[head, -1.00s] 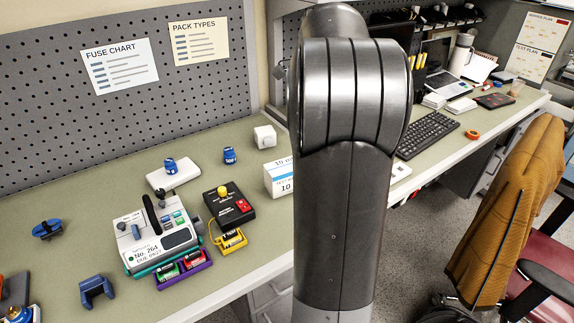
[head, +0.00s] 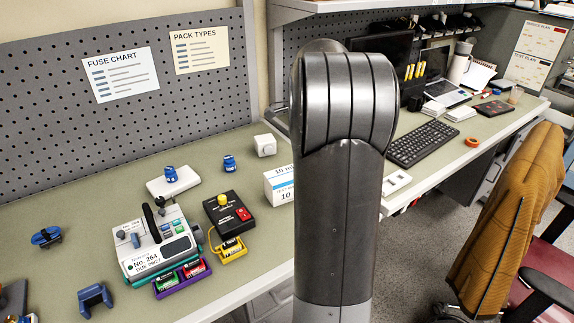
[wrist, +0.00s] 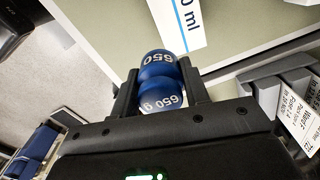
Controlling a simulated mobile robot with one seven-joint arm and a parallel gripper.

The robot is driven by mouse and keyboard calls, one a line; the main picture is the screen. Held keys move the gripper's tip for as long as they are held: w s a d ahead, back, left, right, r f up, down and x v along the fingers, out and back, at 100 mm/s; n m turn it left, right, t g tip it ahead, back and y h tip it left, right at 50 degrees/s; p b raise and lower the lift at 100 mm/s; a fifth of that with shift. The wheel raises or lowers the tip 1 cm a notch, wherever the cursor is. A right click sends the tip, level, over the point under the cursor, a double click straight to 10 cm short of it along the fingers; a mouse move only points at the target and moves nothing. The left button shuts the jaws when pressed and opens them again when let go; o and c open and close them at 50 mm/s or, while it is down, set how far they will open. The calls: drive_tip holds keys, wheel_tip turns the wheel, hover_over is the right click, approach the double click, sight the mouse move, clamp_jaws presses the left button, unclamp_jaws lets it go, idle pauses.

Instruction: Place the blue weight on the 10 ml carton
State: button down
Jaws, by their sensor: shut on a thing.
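In the wrist view my gripper (wrist: 159,78) is shut on a blue weight (wrist: 160,96) marked 650 g, with one finger on each side of it. The white 10 ml carton (wrist: 178,22) with a blue stripe shows beyond the weight at the top. The weight overlaps its near end in the picture; I cannot tell the gap between them. In the head view the carton (head: 279,187) stands on the bench, its right side hidden by my arm. My gripper and the held weight are hidden there.
Other blue weights stand on a white pad (head: 160,186) and on the bench (head: 229,163). A white cube (head: 264,145) is behind the carton. A black box (head: 228,212) and a pump (head: 155,245) stand left of it. A keyboard (head: 423,143) lies to the right.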

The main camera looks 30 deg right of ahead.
hover_over(287, 173)
wheel_tip(287, 173, down, 3)
drive_tip(key=shift+w+f, duration=0.1)
drive_tip(key=shift+f, duration=1.85)
drive_tip(key=shift+f, duration=0.1)
drive_tip(key=c, duration=0.8)
unclamp_jaws()
drive_tip(key=shift+f, duration=0.1)
